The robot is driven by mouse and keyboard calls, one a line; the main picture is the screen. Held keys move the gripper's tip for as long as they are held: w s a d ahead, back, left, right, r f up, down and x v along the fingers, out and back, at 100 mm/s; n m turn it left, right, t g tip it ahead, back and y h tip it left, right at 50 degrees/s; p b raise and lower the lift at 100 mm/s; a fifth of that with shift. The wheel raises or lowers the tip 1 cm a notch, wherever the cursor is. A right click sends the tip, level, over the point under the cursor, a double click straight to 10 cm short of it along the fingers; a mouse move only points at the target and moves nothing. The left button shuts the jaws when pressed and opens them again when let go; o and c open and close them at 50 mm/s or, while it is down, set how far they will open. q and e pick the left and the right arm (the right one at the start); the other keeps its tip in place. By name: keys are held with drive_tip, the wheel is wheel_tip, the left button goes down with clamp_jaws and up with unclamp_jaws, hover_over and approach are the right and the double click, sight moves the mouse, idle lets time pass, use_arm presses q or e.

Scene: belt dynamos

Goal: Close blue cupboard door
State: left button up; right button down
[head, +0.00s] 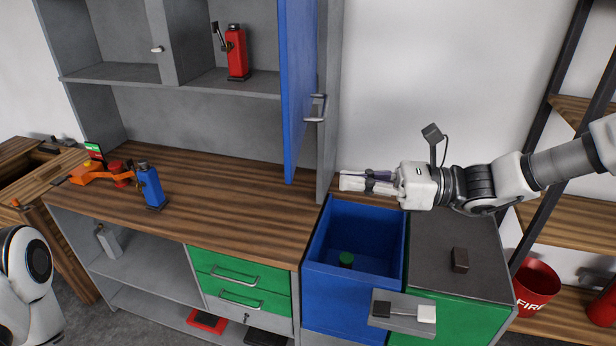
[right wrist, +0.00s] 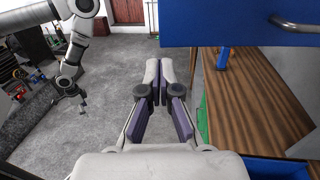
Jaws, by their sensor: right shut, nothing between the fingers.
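The blue cupboard door (head: 297,75) stands open at the upper cupboard, swung outward and seen at a steep angle in the head view. Its metal handle (head: 317,107) faces right. In the right wrist view the blue door (right wrist: 225,28) crosses the upper right, with the handle (right wrist: 297,23) at its edge. My right gripper (head: 343,181) is shut and empty, just right of the door and below its handle, apart from it in the picture. Its closed fingers also show in the right wrist view (right wrist: 159,75). My left gripper (right wrist: 83,108) is small there; its jaws are unclear.
An open blue drawer (head: 313,245) lies below the right gripper, with a green-topped item inside. A red bottle-like object (head: 236,52) stands on the cupboard shelf. A blue one (head: 150,186) and an orange device (head: 92,174) stand on the wooden worktop, whose middle is clear.

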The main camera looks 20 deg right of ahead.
sight(292, 177)
drive_tip(key=p+x, duration=0.2)
drive_tip(key=x, duration=0.5)
drive_tip(key=shift+a+r+p, duration=0.1)
drive_tip(key=shift+a+p, duration=0.05)
drive_tip(key=shift+p, duration=0.15)
drive_tip(key=shift+w+a, duration=0.15)
drive_tip(key=shift+a, duration=0.05)
drive_tip(key=shift+d, duration=0.15)
